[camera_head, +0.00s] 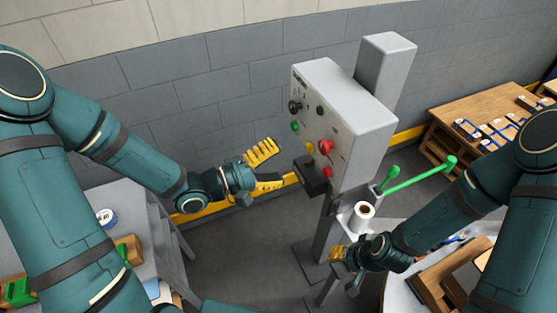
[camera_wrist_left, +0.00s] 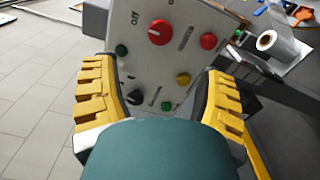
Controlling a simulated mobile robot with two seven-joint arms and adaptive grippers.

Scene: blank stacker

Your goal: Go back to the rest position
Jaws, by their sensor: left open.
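My left gripper (camera_head: 280,163) is open and empty in the head view, in front of and to the left of a grey control box (camera_head: 343,108). In the left wrist view its two yellow-padded fingers (camera_wrist_left: 158,72) are spread wide, with the box's panel (camera_wrist_left: 185,55) beyond them. The panel carries a red knob (camera_wrist_left: 160,32) beside an "OFF" label, a red button (camera_wrist_left: 208,41), a black knob (camera_wrist_left: 134,97), and green and yellow buttons. My right gripper (camera_head: 338,255) is low, right of centre in the head view; its fingers are too small to judge.
A white roll (camera_head: 362,212) and green-tipped levers (camera_head: 420,174) are below and right of the box. A wooden table (camera_head: 480,120) with small parts stands at right. A grey table (camera_head: 120,205) with a blue roll is at left. Floor (camera_head: 240,255) shows between.

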